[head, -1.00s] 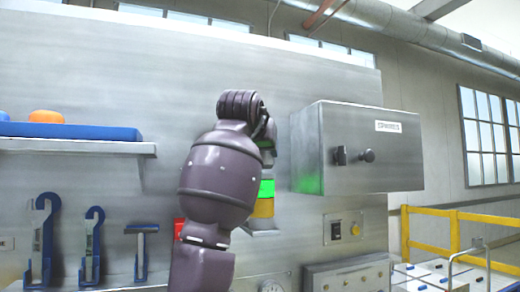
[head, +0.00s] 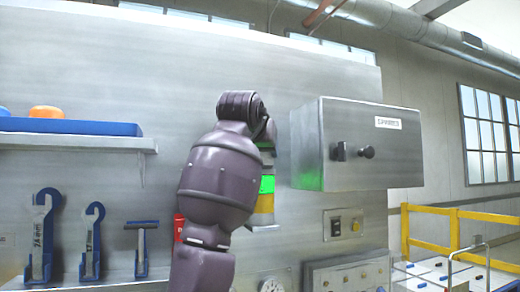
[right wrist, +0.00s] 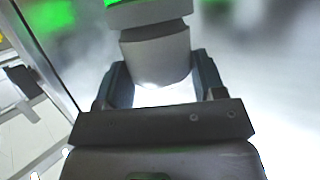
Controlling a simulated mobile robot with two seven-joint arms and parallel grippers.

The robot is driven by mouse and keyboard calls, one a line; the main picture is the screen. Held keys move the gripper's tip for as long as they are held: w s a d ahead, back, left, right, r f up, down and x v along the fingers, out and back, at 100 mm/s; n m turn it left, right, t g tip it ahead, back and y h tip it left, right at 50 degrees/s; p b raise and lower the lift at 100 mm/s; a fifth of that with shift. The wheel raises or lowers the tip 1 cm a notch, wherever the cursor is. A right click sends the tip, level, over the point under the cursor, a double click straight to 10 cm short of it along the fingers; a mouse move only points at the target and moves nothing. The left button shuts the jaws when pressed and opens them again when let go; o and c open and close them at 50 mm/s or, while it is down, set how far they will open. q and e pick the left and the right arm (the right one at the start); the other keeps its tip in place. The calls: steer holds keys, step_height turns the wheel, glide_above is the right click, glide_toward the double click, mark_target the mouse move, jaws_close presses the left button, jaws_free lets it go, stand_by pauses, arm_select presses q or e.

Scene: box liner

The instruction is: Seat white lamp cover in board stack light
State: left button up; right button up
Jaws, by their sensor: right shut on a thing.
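The board stack light stands upright on the metal board, with a green section (head: 267,184) above an amber section (head: 264,204) in the head view. My right gripper (right wrist: 160,85) is shut on the white lamp cover (right wrist: 157,55), a pale grey-white cylinder between its two dark fingers in the right wrist view. In the head view my purple right arm hides most of the gripper. A pale piece (head: 267,157) shows just above the green section. I cannot tell whether the cover is fully seated. My left gripper is not in view.
A grey spares box (head: 365,150) with a dark knob juts out close to the right of the stack light. A shelf (head: 70,142) with a blue tray, and blue-handled tools (head: 92,240) below it, are at the left. A switch panel (head: 343,224) sits lower right.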

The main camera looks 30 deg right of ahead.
steer(key=shift+f, duration=0.4)
steer(key=o, duration=1)
steer(key=b+v, duration=0.2)
steer(key=v, duration=0.9)
steer(key=shift+w+f, duration=0.1)
